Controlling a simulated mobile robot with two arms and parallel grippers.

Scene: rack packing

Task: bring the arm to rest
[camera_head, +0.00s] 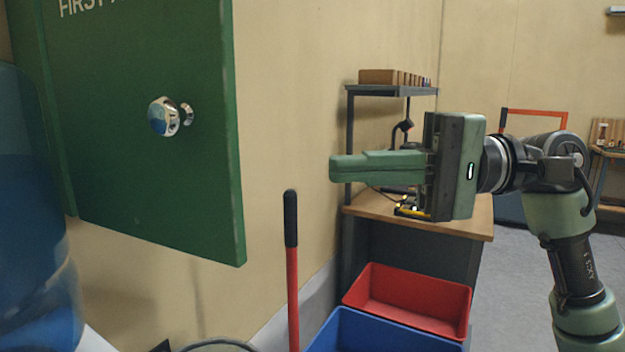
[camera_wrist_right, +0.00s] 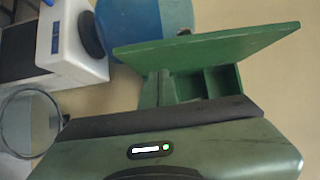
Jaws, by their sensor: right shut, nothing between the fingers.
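My right gripper (camera_head: 338,169) is in the head view, right of centre, held level in the air. Its green fingers point left and are shut together with nothing between them. The arm (camera_head: 572,250) behind it bends down to the lower right. In the right wrist view the green gripper body (camera_wrist_right: 220,150) fills the bottom. My left gripper is not in view.
A green first-aid cabinet door (camera_head: 130,170) with a shiny knob (camera_head: 163,116) stands left of the gripper, clearly apart. Grey floor is clear at right.

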